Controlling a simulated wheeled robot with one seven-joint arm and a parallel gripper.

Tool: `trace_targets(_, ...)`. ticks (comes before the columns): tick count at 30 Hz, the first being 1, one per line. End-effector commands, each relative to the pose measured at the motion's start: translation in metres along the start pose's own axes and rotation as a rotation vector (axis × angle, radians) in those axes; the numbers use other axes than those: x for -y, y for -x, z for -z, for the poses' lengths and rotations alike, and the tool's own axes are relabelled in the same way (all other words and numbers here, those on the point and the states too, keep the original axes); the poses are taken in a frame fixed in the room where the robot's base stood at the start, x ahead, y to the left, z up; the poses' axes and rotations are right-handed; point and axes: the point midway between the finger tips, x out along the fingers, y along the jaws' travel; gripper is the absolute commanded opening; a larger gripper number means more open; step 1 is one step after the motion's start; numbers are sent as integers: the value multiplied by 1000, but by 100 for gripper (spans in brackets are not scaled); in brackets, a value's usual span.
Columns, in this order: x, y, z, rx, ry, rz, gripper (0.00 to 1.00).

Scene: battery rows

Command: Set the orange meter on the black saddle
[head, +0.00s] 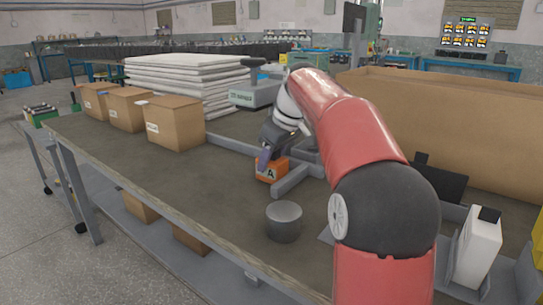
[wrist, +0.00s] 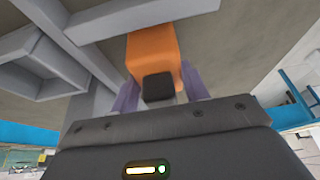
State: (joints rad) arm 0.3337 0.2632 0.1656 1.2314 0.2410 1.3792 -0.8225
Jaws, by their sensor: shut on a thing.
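The orange meter (head: 268,171) is a small block with a dark letter on its face, low over the bench beside a grey bar frame. It also shows in the wrist view (wrist: 153,50), with a black block on its near side. My gripper (head: 266,155) is shut on the meter, its purple fingers on either side of the black block in the wrist view (wrist: 160,88). Whether the meter touches the bench is unclear. A dark plate with an upright piece (head: 440,182) lies right of my arm; I cannot tell if it is the black saddle.
A grey cylinder (head: 284,222) stands near the bench's front edge. Grey bars (head: 291,179) lie close to the meter. Several cardboard boxes (head: 174,123) stand at left, a large cardboard bin (head: 460,125) at back right, a white box (head: 477,248) at right. Bench left of the meter is clear.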

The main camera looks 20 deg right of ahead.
Motion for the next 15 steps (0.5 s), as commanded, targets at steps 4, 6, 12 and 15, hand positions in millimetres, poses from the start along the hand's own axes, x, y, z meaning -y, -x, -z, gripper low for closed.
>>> trace_targets(4,0,1,0,-2,0,-1,17)
trace_targets(6,0,0,0,-2,0,-1,17)
trace_targets(12,0,-2,-1,-1,0,0,58)
trace_targets(15,0,-2,-1,-1,0,0,67)
